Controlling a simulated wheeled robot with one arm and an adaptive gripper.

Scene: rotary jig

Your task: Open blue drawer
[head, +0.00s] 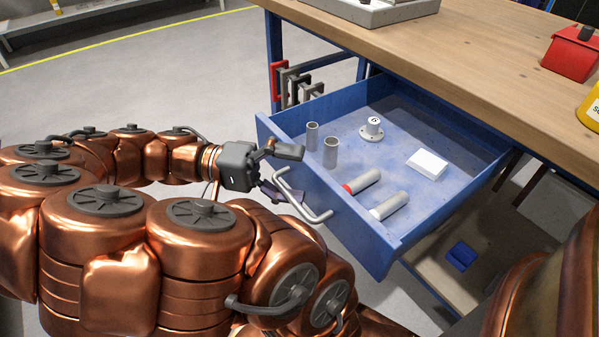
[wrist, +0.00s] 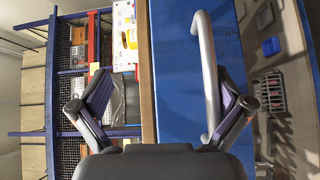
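The blue drawer (head: 410,140) is pulled well out from under the wooden-topped bench in the head view, with its inside showing. Its grey bar handle (head: 301,193) is on the front face. My gripper (head: 283,172) is at the handle with its fingers spread apart. In the wrist view, the handle (wrist: 209,75) runs between the spread fingers of my gripper (wrist: 160,100), close to the right finger. The blue drawer front (wrist: 185,70) fills the middle there. I cannot tell whether a finger touches the handle.
The drawer holds grey cylinders (head: 331,152), a flanged part (head: 372,129), a white box (head: 427,164) and two tubes (head: 388,206). The bench top (head: 480,50) is above, with a red box (head: 571,54). Open floor (head: 150,90) lies left of the bench.

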